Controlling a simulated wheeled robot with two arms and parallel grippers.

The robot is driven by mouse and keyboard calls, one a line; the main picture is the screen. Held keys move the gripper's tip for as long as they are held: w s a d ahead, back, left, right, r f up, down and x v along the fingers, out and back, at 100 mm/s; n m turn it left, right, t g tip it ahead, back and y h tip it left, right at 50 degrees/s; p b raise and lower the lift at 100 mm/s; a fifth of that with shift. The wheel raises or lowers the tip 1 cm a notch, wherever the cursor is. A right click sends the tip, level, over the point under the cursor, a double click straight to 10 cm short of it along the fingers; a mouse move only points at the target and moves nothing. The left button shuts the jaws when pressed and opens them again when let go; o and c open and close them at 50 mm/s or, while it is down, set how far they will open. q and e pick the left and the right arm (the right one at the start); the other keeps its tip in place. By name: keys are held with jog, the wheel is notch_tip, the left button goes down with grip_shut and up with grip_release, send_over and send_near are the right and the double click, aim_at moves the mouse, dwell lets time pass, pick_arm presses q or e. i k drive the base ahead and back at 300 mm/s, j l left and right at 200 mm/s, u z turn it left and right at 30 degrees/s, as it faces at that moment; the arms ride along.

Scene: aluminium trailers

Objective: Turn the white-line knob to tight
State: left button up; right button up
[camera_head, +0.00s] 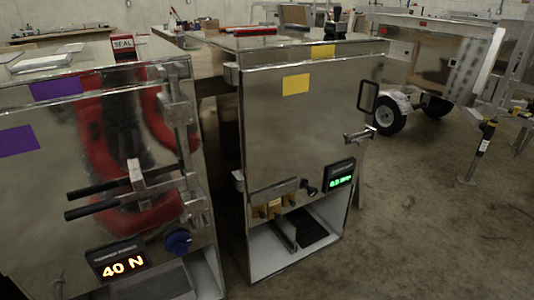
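A dark blue round knob (178,241) sits low on the front of the left metal cabinet (60,225), right of a black display (116,260) reading "40 N" in orange. I cannot make out a white line on this knob, or its setting. A small dark knob or lever end (310,190) shows on the right metal cabinet (275,130), near a display (341,175) with green digits too small to read surely. Neither of my grippers is in view. Red curved shapes on the left cabinet's shiny front look like reflections.
Two black bars (95,188) on a metal bracket stick out from the left cabinet, above the knob. A vertical latch rod (180,120) runs beside them. A narrow dark gap separates the cabinets. A wheeled trailer (430,60) stands behind right; the floor (430,240) at right is clear.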

aim_at(312, 191)
jog(key=i+l, duration=0.2)
jog(key=i, duration=0.15)
jog(key=i+l+z, duration=0.15)
jog(key=i, duration=0.25)
jog(key=i+l, duration=0.15)
jog(key=i, duration=0.2)
jog(key=z, duration=0.05)
